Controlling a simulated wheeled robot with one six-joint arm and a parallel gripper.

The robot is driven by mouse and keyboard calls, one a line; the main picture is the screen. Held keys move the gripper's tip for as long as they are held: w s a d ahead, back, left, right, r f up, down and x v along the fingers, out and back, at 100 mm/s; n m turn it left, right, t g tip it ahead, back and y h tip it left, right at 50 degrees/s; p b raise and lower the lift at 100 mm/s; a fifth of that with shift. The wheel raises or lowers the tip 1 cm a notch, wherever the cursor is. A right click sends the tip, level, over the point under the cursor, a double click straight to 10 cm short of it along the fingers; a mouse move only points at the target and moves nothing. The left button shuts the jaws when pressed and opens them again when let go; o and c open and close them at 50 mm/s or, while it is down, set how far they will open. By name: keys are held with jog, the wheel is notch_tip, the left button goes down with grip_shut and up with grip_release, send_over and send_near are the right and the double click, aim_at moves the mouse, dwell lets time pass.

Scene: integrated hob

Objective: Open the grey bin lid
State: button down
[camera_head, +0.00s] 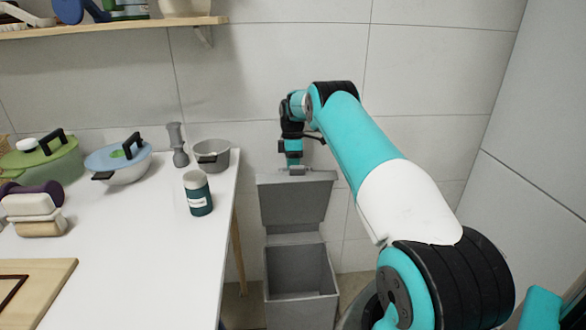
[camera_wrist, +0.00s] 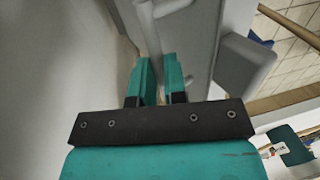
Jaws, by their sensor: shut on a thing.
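The grey bin (camera_head: 301,312) stands on the floor to the right of the white table, its inside showing from above. Its grey lid (camera_head: 294,208) is raised, standing nearly upright at the back of the bin. My gripper (camera_head: 293,167) is at the lid's top edge, shut on a grey handle there. In the wrist view my gripper's teal fingers (camera_wrist: 158,78) close around the thin grey bar of the handle (camera_wrist: 151,35). The exact contact at the fingertips is partly hidden.
The white table (camera_head: 140,270) fills the left, with a grey pot (camera_head: 211,155), a green-and-white canister (camera_head: 197,194) and a blue-lidded pan (camera_head: 120,162) on it. A tiled wall (camera_head: 430,85) stands close behind the bin. A shelf (camera_head: 110,27) hangs at the upper left.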

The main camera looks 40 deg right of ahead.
jog(key=shift+f, duration=0.45)
jog(key=c, duration=1.2)
grip_release()
jog(key=shift+d, duration=0.15)
jog(key=shift+o, duration=0.2)
jog(key=shift+r, duration=0.1)
jog(key=shift+w+r, duration=0.1)
jog(key=shift+r, duration=0.05)
